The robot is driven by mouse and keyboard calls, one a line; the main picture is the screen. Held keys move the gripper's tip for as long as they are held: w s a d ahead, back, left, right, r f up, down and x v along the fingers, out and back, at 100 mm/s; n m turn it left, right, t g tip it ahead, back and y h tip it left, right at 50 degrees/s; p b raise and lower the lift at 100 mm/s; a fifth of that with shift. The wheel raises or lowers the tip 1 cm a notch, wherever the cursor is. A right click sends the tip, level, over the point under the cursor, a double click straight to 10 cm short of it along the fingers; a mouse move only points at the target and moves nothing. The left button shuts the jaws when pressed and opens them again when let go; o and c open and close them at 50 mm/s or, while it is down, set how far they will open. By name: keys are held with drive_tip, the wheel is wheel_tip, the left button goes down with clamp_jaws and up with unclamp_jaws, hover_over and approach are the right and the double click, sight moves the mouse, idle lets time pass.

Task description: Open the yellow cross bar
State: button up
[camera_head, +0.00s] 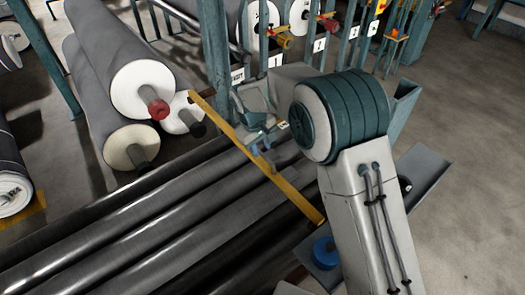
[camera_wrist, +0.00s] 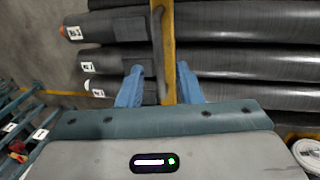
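The yellow cross bar (camera_head: 290,190) lies slantwise across the dark grey rolls in the head view. Its far end is near a teal post, and its near end is beside my arm. My gripper (camera_head: 262,143) is at the middle of the bar. In the wrist view the bar (camera_wrist: 168,40) runs upright in the picture between the two blue fingers of my gripper (camera_wrist: 160,66). The fingers are apart, with gaps on both sides of the bar. I cannot tell how deep the bar sits between them. My gripper's body hides the bar's lower part there.
Long dark rolls (camera_head: 130,240) lie side by side under the bar. Thick grey rolls with white ends (camera_head: 143,88) are stacked at upper left. A teal post (camera_head: 214,45) stands near the bar's far end. A blue round part (camera_head: 325,252) is near its near end.

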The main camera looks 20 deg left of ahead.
sight(263, 157)
drive_tip(key=shift+w+d+f, duration=0.1)
drive_tip(key=shift+w+f, duration=0.05)
drive_tip(key=shift+f, duration=0.6)
drive_tip(key=shift+w+d+f, duration=0.1)
drive_tip(key=shift+w+f, duration=0.05)
drive_tip(key=shift+f, duration=0.6)
drive_tip(key=shift+c, duration=0.2)
clamp_jaws()
drive_tip(key=shift+r, duration=0.1)
